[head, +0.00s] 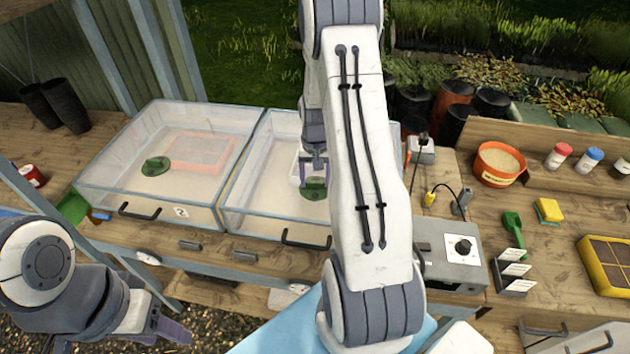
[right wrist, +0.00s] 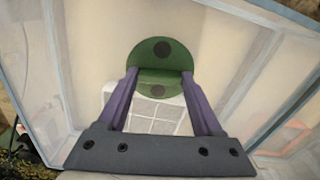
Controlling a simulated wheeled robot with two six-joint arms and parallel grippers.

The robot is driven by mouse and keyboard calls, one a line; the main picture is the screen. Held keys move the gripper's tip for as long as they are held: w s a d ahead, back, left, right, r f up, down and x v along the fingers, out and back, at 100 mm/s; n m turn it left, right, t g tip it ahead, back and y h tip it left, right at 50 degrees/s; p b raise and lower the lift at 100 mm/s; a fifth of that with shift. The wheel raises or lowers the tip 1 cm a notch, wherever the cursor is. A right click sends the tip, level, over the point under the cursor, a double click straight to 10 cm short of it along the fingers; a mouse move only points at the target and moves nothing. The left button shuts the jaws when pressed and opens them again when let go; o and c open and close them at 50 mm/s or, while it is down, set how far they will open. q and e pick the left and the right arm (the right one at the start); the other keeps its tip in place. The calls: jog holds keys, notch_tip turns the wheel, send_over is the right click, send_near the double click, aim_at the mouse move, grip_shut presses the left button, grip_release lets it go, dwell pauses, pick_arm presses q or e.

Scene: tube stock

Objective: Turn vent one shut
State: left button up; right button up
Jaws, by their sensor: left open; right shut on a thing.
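A green round vent (head: 314,190) sits on the clear lid of the right-hand propagator box (head: 262,190). In the right wrist view the vent (right wrist: 160,53) shows dark round spots and a raised bar across it. My right gripper (head: 314,168) is over this vent, shut on its bar, with the purple fingers (right wrist: 159,76) at either end. I cannot tell whether the vent is open or closed. No number shows on this box. A second green vent (head: 155,166) is on the left-hand box marked 2 (head: 150,208). My left gripper (head: 172,328) is open and empty at lower left.
A grey control box with a knob (head: 460,247) stands right of the boxes. Dark pots (head: 65,103) are at left. My right arm hides part of the right-hand box.

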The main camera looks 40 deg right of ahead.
aim_at(316, 182)
jog(key=shift+m, duration=0.8)
jog(key=o, duration=1.4)
jog(key=shift+c, duration=0.2)
jog(key=shift+r, duration=0.1)
jog(key=shift+r+b, duration=0.3)
notch_tip(316, 182, up, 10)
jog(key=b, duration=0.2)
jog(key=shift+f, duration=0.15)
jog(key=shift+s, duration=0.1)
